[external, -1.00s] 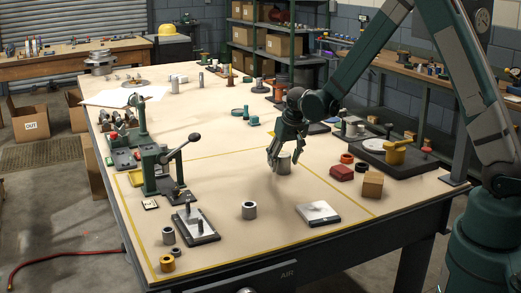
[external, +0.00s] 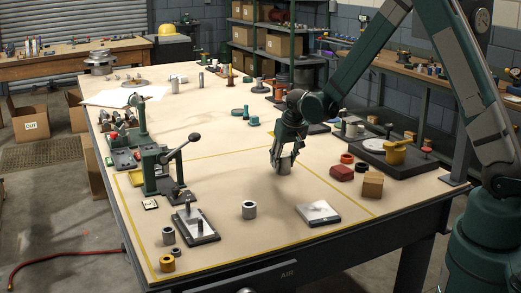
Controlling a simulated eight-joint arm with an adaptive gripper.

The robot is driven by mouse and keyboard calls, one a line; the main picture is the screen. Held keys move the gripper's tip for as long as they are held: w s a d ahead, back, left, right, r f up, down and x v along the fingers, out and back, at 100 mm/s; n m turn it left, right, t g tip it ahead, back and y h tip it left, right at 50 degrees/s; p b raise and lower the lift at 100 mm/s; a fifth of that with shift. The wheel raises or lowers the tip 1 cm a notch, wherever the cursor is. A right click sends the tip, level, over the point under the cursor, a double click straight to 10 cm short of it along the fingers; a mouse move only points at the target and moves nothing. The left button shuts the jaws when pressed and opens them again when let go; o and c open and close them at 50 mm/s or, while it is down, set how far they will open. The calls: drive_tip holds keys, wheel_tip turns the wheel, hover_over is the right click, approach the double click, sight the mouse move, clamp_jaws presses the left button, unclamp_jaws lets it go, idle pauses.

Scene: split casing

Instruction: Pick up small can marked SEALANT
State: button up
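A small grey can-like cylinder (external: 285,168) stands upright on the bench, right of centre inside the yellow-taped area. No lettering can be read on it, so I cannot tell if it is marked SEALANT. My gripper (external: 284,158) points down over it, with its fingers beside the cylinder's upper part. The fingers partly hide the cylinder. I cannot tell whether they press on it or stand slightly apart.
A grey hollow cylinder (external: 249,209) stands to the front left and a white-topped plate (external: 318,212) lies to the front right. A red block (external: 341,172) and wooden block (external: 373,184) sit right. A green lever press (external: 160,170) stands left.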

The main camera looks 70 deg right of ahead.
sight(284, 154)
drive_tip(key=shift+r, duration=0.1)
drive_tip(key=shift+r+p, duration=0.75)
drive_tip(key=shift+r, duration=4.2)
